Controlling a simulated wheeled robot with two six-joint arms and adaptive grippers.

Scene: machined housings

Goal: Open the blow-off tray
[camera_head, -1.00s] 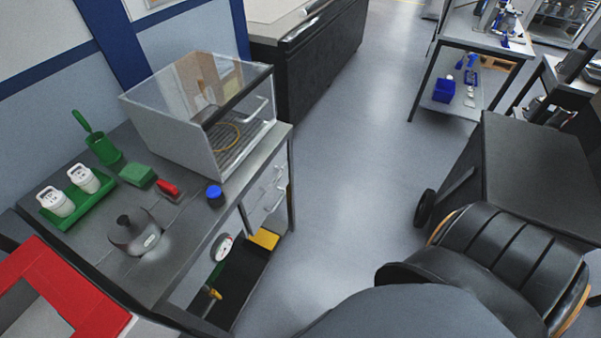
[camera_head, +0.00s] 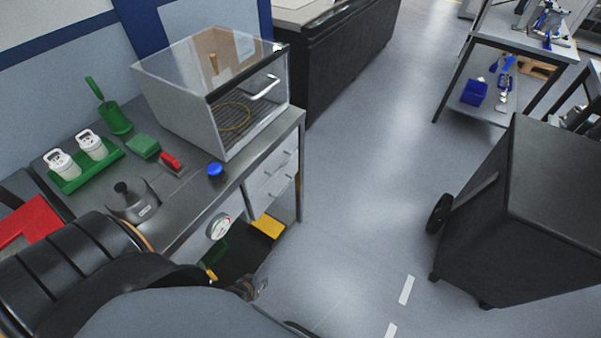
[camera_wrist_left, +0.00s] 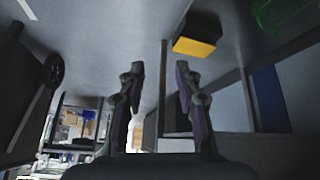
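I cannot tell for sure which part is the blow-off tray. A clear-walled box (camera_head: 180,110) stands on the bench, with a slotted floor, a yellow ring inside and a bar handle (camera_head: 265,88) on its front. Below it the bench has two closed grey drawers (camera_head: 268,182) with bar handles. My left gripper (camera_head: 255,288) is partly seen at the bottom of the head view, low in front of the bench and apart from the drawers. In the left wrist view its two fingers (camera_wrist_left: 160,90) are spread with nothing between them. My right gripper is not in view.
A yellow bin (camera_head: 268,227) sits below the drawers. A black wheeled cabinet (camera_head: 530,200) stands right; the floor between is free.

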